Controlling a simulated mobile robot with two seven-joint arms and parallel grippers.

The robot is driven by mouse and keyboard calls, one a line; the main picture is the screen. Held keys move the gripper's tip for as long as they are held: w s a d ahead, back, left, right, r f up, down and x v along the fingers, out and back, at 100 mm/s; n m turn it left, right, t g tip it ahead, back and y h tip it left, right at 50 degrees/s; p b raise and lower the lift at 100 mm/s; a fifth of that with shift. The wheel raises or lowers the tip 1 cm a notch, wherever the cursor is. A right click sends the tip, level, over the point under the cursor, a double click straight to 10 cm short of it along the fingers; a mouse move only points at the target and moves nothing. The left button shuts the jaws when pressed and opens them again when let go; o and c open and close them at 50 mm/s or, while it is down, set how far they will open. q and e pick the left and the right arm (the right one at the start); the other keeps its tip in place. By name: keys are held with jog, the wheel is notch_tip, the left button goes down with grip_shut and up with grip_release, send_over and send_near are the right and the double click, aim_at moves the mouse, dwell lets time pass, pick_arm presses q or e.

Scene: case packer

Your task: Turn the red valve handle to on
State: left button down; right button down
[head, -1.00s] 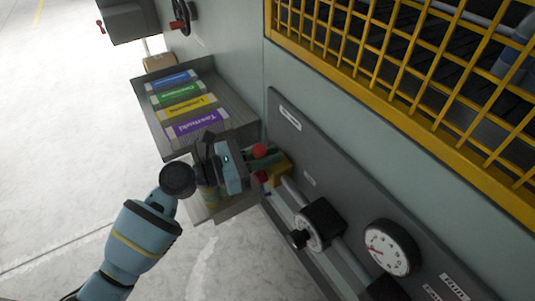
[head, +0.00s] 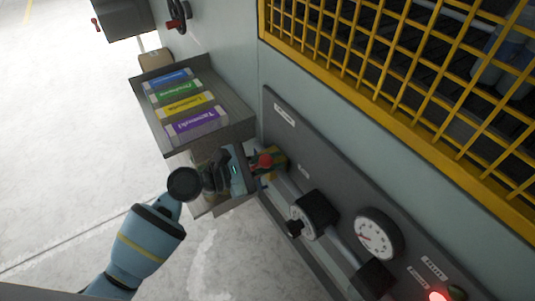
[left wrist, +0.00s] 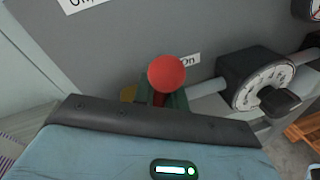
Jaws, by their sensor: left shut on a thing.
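The red valve handle ends in a red ball (head: 264,160) and sits on the grey panel, by a yellow valve body (head: 280,160). The ball also shows in the left wrist view (left wrist: 166,74), just left of a white "On" label (left wrist: 187,60). My left gripper (head: 256,165) reaches in from the left and is shut on the handle; its dark green fingers (left wrist: 160,98) show just below the ball. Most of the handle's lever is hidden by the fingers and the gripper body. My right gripper is not in view.
A black dial regulator (head: 314,214) and a round gauge (head: 378,234) sit along the pipe to the right. A red light (head: 438,296) glows at the bottom edge. A grey tray (head: 228,140) with several coloured boxes stands behind the gripper. A yellow guard mesh (head: 400,80) is above.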

pick_arm(q)
jog(key=shift+s+d+f+m, duration=0.25)
jog(key=shift+s+m, duration=0.1)
jog(key=shift+m, duration=0.45)
jog(key=c, duration=1.4)
grip_release()
jog(key=shift+c, duration=0.2)
jog(key=v, duration=0.7)
jog(key=shift+s+a, duration=0.2)
jog(key=shift+a, duration=0.15)
